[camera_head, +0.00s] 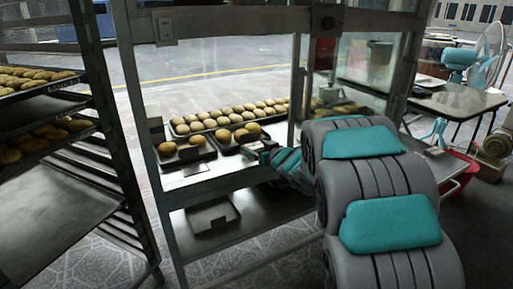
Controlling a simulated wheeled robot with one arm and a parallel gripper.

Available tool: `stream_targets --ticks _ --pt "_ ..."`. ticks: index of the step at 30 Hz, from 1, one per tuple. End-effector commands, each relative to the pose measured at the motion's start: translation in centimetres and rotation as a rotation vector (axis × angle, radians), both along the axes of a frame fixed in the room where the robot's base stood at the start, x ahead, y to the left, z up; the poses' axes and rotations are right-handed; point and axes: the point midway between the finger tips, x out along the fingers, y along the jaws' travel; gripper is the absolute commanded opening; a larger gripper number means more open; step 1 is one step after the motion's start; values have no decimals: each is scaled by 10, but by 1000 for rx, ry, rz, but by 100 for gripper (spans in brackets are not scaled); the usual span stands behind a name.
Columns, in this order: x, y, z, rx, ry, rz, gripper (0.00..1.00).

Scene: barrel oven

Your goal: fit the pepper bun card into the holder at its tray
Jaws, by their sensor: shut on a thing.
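My gripper (258,151) is at the front right of the small bun trays, inside the glass-sided cabinet. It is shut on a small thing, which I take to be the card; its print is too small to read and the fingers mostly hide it. A small left tray (188,158) and a small right tray (229,148) each hold a few round brown buns. A pale card-like piece (195,169) sits at the front edge below the left tray. I cannot tell which tray holds pepper buns, and I cannot make out an empty holder.
A large tray with many buns (230,116) lies behind the small trays. The cabinet's metal post (296,90) stands close to my arm. A dark tray (212,216) is on the lower shelf. A bun rack (120,190) stands at left. A table with a fan (487,55) is at right.

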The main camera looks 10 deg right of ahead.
Motion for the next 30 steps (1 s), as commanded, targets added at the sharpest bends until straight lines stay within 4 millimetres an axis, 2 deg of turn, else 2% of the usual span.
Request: stream_targets --ticks 13,14,19,26,30 --pt "0 0 -11 0 1 0 19" --pt "0 0 -10 0 1 0 83" --pt "0 0 -10 0 0 0 100" --pt "0 0 -9 0 0 0 100" --pt "0 0 2 -1 -3 0 100"
